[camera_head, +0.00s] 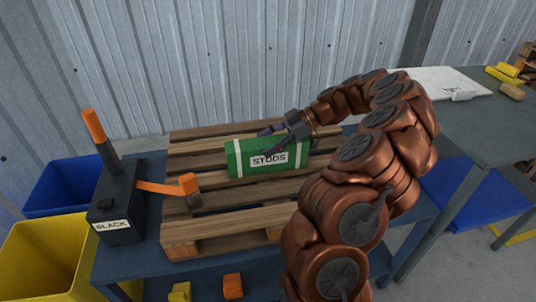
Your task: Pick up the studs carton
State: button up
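The studs carton (267,160) is a green box with white bands and a white label reading STUDS. It stands on the wooden pallet (225,219), towards its back right, with its label side facing me. My gripper (268,143) is at the carton's top, right of its middle. One finger reaches over the front face near the label and another dark finger shows beyond the top edge. The fingers look spread across the carton's thickness. Whether they touch it cannot be told from this view.
The pallet rests on a blue table (138,258). A black box labelled SLACK (115,205) with an orange-handled lever and an orange strap stands left. A yellow bin (40,262) and a blue bin (68,184) flank it. A grey table (480,120) stands right. Corrugated wall is behind.

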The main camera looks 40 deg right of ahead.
jog(key=c, duration=1.1)
jog(key=shift+r, duration=0.1)
